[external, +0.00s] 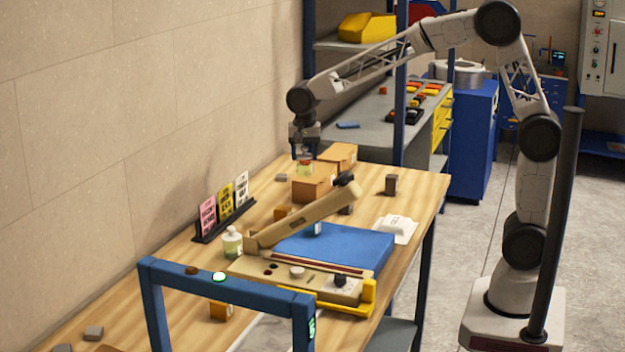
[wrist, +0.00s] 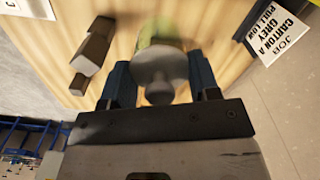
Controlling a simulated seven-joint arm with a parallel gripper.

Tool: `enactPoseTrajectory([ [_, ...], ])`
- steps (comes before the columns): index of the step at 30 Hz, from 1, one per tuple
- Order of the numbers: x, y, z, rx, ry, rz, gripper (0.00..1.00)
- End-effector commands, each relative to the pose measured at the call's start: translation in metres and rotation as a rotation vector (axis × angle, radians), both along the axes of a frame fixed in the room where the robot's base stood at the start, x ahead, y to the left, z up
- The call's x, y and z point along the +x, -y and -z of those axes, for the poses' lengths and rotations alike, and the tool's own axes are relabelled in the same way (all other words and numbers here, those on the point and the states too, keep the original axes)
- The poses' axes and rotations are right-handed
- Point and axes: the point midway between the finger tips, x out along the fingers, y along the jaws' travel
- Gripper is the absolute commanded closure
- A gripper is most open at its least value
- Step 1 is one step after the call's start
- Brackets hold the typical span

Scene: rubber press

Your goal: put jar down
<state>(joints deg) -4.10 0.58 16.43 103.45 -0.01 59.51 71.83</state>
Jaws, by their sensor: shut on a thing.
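My gripper (external: 305,153) is shut on a small jar (external: 305,168) with greenish contents, over the far part of the wooden table. In the external view the jar overlaps the orange-brown cartons, and I cannot tell whether it touches one. In the wrist view the jar (wrist: 160,60) sits between both fingers of my gripper (wrist: 161,82), its grey rounded lid toward the camera and its green body blurred beyond. The jar's base is hidden. A second jar (external: 232,244) with a pale lid stands upright on the table, left of the press (external: 305,217).
Cartons (external: 312,188) stand below and beside the held jar. A blue mat (external: 335,247) lies by the press arm. A card rack (external: 222,207) stands along the wall side. Grey blocks (wrist: 95,45) and a printed job card (wrist: 275,35) show in the wrist view. A blue frame (external: 230,287) spans the near end.

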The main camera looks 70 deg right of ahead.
Motion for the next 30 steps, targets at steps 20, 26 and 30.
enactPoseTrajectory([
  [20, -0.156, -0.068, -0.010, 0.000, 0.001, -0.152, 1.00],
  [26, -0.203, -0.080, -0.007, 0.000, 0.000, -0.196, 1.00],
  [30, -0.235, -0.086, -0.004, 0.000, 0.001, -0.227, 1.00],
])
